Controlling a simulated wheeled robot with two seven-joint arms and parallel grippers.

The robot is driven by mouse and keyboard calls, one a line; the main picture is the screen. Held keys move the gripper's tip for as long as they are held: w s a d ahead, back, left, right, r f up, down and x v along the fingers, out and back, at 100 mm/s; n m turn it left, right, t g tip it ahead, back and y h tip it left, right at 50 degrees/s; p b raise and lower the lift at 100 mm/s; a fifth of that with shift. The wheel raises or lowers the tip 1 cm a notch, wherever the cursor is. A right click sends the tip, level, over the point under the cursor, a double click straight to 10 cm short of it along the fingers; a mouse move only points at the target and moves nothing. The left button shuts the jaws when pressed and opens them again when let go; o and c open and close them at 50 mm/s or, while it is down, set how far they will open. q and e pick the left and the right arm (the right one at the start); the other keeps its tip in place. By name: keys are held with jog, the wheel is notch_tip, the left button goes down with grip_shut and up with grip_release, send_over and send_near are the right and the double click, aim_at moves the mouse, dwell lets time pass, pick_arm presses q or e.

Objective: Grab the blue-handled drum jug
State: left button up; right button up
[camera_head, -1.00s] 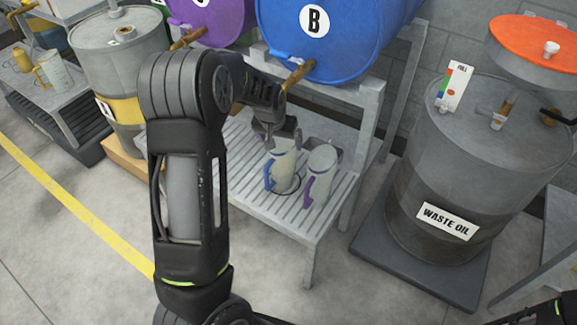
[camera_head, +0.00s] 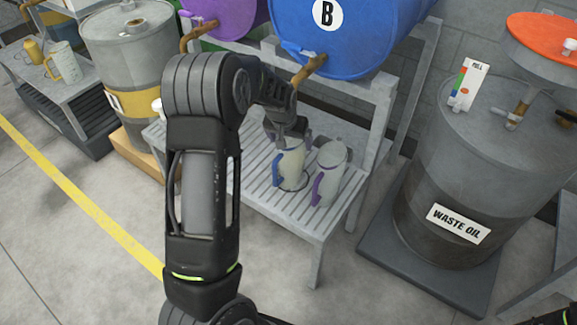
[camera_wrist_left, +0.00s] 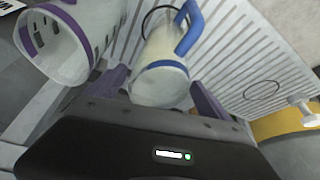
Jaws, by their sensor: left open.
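The blue-handled jug (camera_head: 290,164) is a pale, upright jug on the slatted grey stand. My left gripper (camera_head: 289,136) points down at its top in the head view and hides part of its rim. In the left wrist view the blue-handled jug (camera_wrist_left: 162,75) lies between the two fingers of my left gripper (camera_wrist_left: 160,92), one on each side of its open mouth. The fingers are open; whether they touch the jug I cannot tell. The blue handle points away from the gripper body.
A purple-handled jug (camera_head: 328,172) stands close on the right; it also shows in the left wrist view (camera_wrist_left: 68,45). A blue drum (camera_head: 350,35) with a tap lies above the stand. A waste oil drum (camera_head: 455,160) stands farther right. Floor in front is clear.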

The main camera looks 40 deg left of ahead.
aim_at(292, 145)
pick_arm(q)
jog(key=b+x, duration=0.2)
jog(key=x, duration=0.2)
pick_arm(e)
notch_tip(292, 145, down, 3)
jog(key=shift+r, duration=0.1)
pick_arm(q)
jog(key=shift+c, duration=0.2)
grip_shut()
dwell(0.9)
